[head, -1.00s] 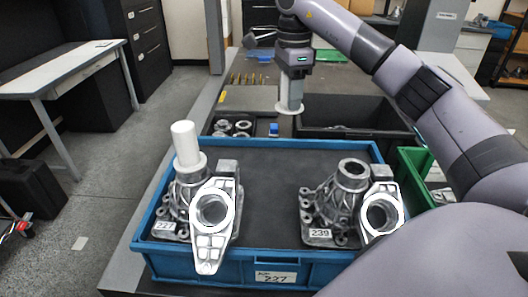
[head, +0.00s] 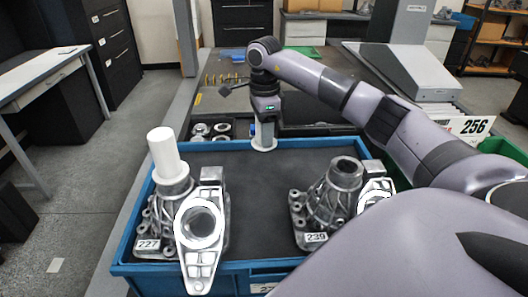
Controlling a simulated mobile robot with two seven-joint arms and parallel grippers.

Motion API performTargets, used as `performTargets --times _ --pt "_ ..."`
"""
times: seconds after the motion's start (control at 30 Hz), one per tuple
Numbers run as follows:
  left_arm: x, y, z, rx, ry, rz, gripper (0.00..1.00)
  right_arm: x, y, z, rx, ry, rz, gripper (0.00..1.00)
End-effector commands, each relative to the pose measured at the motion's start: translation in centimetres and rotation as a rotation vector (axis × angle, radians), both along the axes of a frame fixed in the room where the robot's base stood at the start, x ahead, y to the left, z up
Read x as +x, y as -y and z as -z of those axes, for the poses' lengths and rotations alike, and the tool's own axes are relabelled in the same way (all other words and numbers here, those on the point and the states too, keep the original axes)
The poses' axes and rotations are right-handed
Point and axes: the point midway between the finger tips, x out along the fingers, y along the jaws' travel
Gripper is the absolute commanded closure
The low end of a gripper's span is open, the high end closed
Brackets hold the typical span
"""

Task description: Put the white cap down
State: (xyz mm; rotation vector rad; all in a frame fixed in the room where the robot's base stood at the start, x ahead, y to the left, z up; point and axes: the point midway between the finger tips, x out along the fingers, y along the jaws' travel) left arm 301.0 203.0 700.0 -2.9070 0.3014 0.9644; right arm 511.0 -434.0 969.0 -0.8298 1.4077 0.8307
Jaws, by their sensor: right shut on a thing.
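My right gripper (head: 265,112) is shut on a white cap (head: 265,136), a pale upright stem with a round flange at its bottom. The cap hangs in front of the far rim of the blue crate (head: 215,146) in the picture. I cannot tell its height above the crate. Another white cap (head: 164,154) stands on the left metal housing (head: 153,212), tagged 227. The right housing (head: 332,192), tagged 239, has an open dark bore on top and no cap. My left gripper is not in view.
The crate floor (head: 258,195) between the housings is bare. My right arm covers the right side.

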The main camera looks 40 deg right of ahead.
Motion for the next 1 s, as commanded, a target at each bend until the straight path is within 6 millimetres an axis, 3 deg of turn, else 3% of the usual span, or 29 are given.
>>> performTargets --times 0.53,0.9,0.93,1.0 --pt "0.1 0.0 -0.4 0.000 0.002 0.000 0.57 0.0 -0.1 6.2 0.001 0.000 -0.002 0.86" --pt "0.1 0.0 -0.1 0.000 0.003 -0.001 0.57 0.0 0.0 6.7 0.000 0.001 -0.002 0.86" --pt "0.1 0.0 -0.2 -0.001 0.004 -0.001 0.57 0.0 0.0 6.6 0.000 0.001 -0.002 0.47" --pt "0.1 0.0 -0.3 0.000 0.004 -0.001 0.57 0.0 0.0 6.5 0.000 0.001 -0.002 0.31"
